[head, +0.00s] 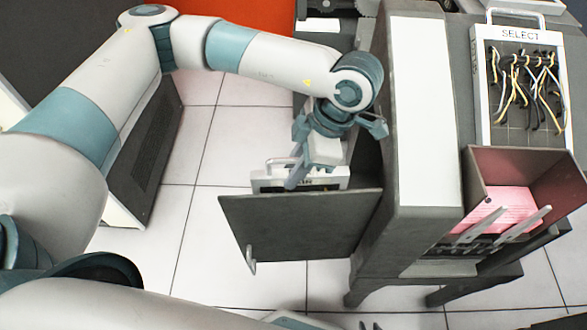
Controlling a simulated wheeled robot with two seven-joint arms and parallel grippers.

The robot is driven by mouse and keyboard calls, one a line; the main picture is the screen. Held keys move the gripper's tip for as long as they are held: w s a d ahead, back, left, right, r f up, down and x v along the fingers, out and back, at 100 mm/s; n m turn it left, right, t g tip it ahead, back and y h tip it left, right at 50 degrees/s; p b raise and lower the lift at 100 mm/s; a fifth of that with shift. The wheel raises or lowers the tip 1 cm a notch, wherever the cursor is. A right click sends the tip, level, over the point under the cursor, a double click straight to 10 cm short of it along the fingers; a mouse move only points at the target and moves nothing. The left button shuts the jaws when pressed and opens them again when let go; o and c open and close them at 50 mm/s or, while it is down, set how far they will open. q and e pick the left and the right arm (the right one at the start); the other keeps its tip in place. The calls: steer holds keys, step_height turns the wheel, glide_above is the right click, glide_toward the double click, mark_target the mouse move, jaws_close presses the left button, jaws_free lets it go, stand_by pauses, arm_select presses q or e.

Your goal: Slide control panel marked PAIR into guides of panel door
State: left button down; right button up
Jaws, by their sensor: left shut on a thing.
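The control panel (265,181) is pale with a handle; its label is upside down, partly covered and not readable. My left gripper (299,176) is shut on this panel, holding it upright at the far side of the panel door's top edge. The panel door (295,222) is a dark grey plate standing open to the left of the machine, with a small pale handle at its lower left. The door hides the panel's lower part, and the guides cannot be seen. Only part of my right arm shows along the bottom edge; its gripper is not visible.
The grey machine (428,130) stands right of the door. A wired panel marked SELECT (519,36) lies on its right side, above a brown-red hopper (535,172) with pink cards (502,208). Tiled floor (215,150) is clear left of the door. A dark cabinet (150,150) stands further left.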

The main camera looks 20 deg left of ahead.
arm_select(q)
steer(key=shift+r, duration=0.15)
steer(key=shift+f+b, duration=0.2)
steer(key=shift+b, duration=0.1)
stand_by(0.3)
steer(key=shift+f+b, duration=1.15)
steer(key=shift+b, duration=0.05)
steer(key=c, duration=1.5)
jaws_free()
steer(key=shift+c, duration=0.2)
steer(key=shift+f, duration=0.1)
